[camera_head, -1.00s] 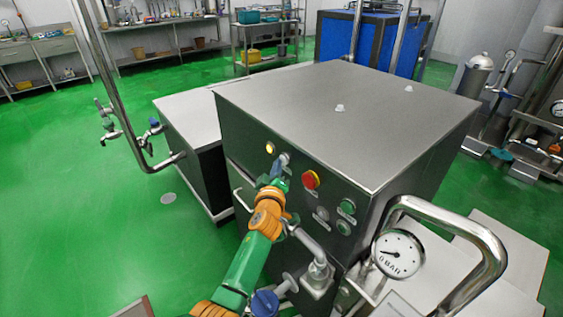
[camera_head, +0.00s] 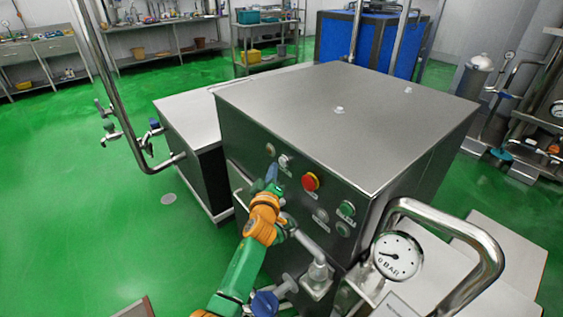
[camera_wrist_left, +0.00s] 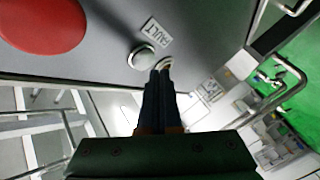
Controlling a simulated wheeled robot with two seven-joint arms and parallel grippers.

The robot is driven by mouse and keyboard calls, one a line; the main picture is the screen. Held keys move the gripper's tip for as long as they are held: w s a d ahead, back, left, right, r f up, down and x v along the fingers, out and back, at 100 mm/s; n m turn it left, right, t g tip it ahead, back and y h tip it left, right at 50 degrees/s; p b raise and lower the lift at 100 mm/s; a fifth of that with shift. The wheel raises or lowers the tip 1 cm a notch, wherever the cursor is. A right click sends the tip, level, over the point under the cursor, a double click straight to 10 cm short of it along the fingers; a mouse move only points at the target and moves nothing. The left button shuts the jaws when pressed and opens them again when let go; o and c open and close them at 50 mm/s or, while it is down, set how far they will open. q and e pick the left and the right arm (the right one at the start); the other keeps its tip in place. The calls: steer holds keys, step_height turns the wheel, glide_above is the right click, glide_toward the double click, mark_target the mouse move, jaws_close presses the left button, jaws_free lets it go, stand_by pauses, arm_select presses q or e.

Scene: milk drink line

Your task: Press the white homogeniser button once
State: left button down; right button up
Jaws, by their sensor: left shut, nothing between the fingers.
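The white button (camera_head: 285,161) is on the front panel of the steel homogeniser (camera_head: 345,115), between a small unlit lamp (camera_head: 270,149) and the red stop button (camera_head: 311,181). My left gripper (camera_head: 272,167) is shut and empty, its fingertips just below and left of the white button in the head view. In the left wrist view, a pale round button (camera_wrist_left: 143,57) sits beside the shut fingertips (camera_wrist_left: 161,72), with a small gap; I take it for the white button. A pale ring at the fingertips is partly hidden. My right gripper is out of view.
Green buttons (camera_head: 347,208) and a grey one sit lower right on the panel. A pipe (camera_head: 305,240) with a blue-handled valve stands close to my left arm. A pressure gauge (camera_head: 397,254) and thick bent pipe are at the right. Green floor is open at left.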

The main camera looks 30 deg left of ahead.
arm_select(q)
steer(key=s+p, duration=0.1)
steer(key=s+a+p, duration=0.1)
steer(key=s, duration=0.1)
steer(key=s+a, duration=0.1)
steer(key=shift+s+p, duration=0.3)
steer(key=shift+p, duration=0.1)
steer(key=shift+f, duration=0.1)
stand_by(0.5)
